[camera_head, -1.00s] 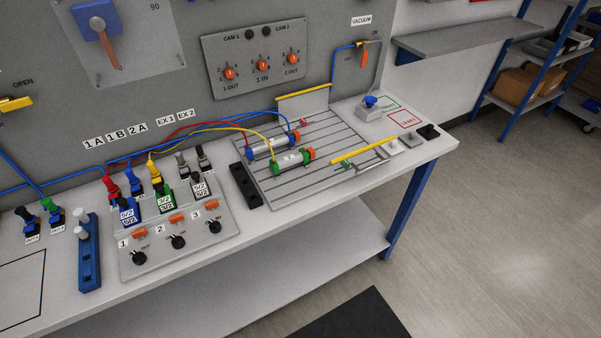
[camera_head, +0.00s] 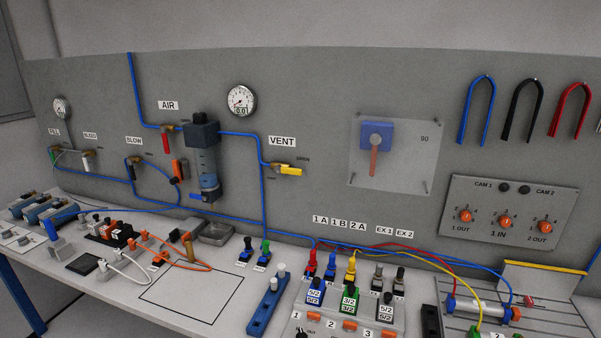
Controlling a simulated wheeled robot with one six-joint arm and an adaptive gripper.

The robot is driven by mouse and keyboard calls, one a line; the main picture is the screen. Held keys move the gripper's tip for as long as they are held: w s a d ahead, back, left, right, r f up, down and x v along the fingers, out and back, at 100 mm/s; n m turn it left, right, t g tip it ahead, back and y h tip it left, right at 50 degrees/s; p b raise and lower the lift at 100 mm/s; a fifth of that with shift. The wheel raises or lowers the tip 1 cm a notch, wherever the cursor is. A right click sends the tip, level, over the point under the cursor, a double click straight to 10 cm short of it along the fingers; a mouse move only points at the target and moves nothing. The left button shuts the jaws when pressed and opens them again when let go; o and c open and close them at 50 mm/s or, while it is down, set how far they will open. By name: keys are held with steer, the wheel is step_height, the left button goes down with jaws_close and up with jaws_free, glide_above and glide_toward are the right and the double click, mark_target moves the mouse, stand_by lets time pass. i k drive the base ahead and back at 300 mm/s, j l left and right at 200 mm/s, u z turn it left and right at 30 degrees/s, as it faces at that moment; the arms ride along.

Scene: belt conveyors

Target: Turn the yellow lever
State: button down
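The yellow lever (camera_head: 287,171) is on a valve under the VENT label (camera_head: 282,141) on the grey back panel, right of the air filter unit. It lies about level, pointing right toward the small OPEN marking. A blue hose comes to this valve from the upper left, and another runs down from it to the bench. My gripper does not show in this view.
A red-handled valve (camera_head: 166,140) under AIR, a filter unit (camera_head: 203,160) and a gauge (camera_head: 241,100) are left of the lever. Fittings and a valve block (camera_head: 350,310) stand on the bench below.

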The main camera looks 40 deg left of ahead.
mark_target(278, 169)
steer(key=k+j, duration=0.1)
steer(key=j, duration=0.25)
steer(key=k+j, duration=0.1)
steer(key=j, duration=0.3)
steer(key=k+j, duration=0.15)
steer(key=j, duration=0.2)
steer(key=k+j, duration=0.1)
steer(key=j, duration=0.25)
steer(key=u, duration=0.05)
